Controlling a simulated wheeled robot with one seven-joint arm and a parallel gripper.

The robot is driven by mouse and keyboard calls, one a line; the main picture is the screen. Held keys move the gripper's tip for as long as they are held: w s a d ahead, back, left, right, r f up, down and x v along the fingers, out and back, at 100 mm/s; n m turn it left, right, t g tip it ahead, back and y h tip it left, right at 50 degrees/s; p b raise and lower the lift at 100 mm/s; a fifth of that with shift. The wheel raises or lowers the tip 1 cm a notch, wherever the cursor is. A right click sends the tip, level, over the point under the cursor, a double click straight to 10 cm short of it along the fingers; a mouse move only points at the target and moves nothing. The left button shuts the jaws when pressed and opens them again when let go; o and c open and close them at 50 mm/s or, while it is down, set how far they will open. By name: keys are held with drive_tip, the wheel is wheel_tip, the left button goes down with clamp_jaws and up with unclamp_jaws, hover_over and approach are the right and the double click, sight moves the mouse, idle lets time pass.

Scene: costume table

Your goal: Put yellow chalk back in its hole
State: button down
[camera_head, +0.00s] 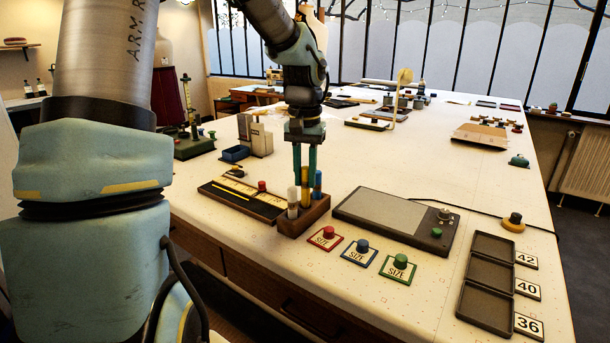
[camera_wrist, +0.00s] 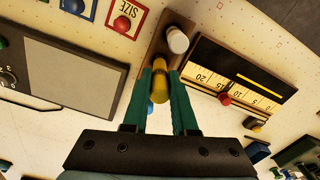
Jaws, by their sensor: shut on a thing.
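The yellow chalk (camera_wrist: 160,83) is between the green fingers of my gripper (camera_wrist: 163,92) in the wrist view, and the fingers are shut on it. In the head view my gripper (camera_head: 306,172) points straight down over the wooden chalk holder (camera_head: 314,213). The yellow chalk (camera_head: 305,193) stands upright there, between the white chalk (camera_head: 292,197) and the blue chalk (camera_head: 317,181). Its lower end is at the holder's middle; I cannot tell whether it is in the hole. The white chalk (camera_wrist: 177,40) also shows in the wrist view.
A ruler board (camera_head: 243,198) lies directly left of the holder. A grey tablet-like panel (camera_head: 390,212) lies to its right. Red (camera_head: 328,234), blue (camera_head: 362,247) and green (camera_head: 400,262) size buttons are in front. Dark trays (camera_head: 487,290) stand at the right edge.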

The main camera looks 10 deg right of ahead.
drive_tip(key=shift+f+b, duration=0.75)
drive_tip(key=shift+f, duration=0.6)
idle(0.9)
drive_tip(key=c, duration=0.6)
unclamp_jaws()
drive_tip(key=shift+r+p, duration=3.1)
drive_tip(key=shift+r, duration=0.45)
drive_tip(key=shift+a, duration=0.1)
